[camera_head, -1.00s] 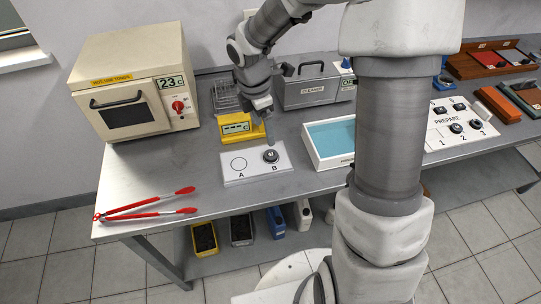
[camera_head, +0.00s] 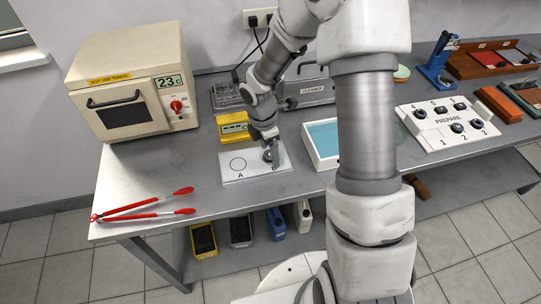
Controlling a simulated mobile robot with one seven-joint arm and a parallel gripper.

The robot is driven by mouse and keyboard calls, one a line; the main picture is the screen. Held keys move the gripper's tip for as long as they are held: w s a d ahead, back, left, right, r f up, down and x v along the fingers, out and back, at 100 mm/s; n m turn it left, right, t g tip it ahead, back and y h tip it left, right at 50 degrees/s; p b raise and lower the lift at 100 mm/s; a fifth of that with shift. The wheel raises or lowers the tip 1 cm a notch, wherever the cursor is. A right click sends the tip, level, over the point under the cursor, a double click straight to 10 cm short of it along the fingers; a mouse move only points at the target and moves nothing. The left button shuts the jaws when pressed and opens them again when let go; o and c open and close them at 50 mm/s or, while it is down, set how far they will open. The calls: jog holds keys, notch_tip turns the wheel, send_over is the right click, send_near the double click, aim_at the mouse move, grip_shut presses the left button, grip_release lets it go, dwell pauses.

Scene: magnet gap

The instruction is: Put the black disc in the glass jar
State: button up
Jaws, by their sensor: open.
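A black disc (camera_head: 267,156) with a pale centre sits on spot B at the right of a white plate (camera_head: 238,176) on the bench. Spot A, an empty circle, is at the left of the plate. My gripper (camera_head: 272,158) is open, pointing down at spot B, and its fingers partly cover the disc. I cannot tell whether they touch it. Several dark round pieces also sit on the white PREPARE board (camera_head: 425,142) to the right. I cannot clearly make out the glass jar; a faint see-through edge shows just right of my arm.
A blue-lined white tray (camera_head: 321,146) stands right of the plate, partly behind my arm. A yellow device (camera_head: 233,128) is behind the plate, and an oven (camera_head: 132,84) is at left. Red-tipped tongs (camera_head: 145,206) lie front left. Bare bench separates tongs and plate.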

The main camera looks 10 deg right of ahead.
grip_shut()
dwell(0.3)
jog(key=shift+a+r, duration=0.1)
jog(key=shift+r, duration=0.3)
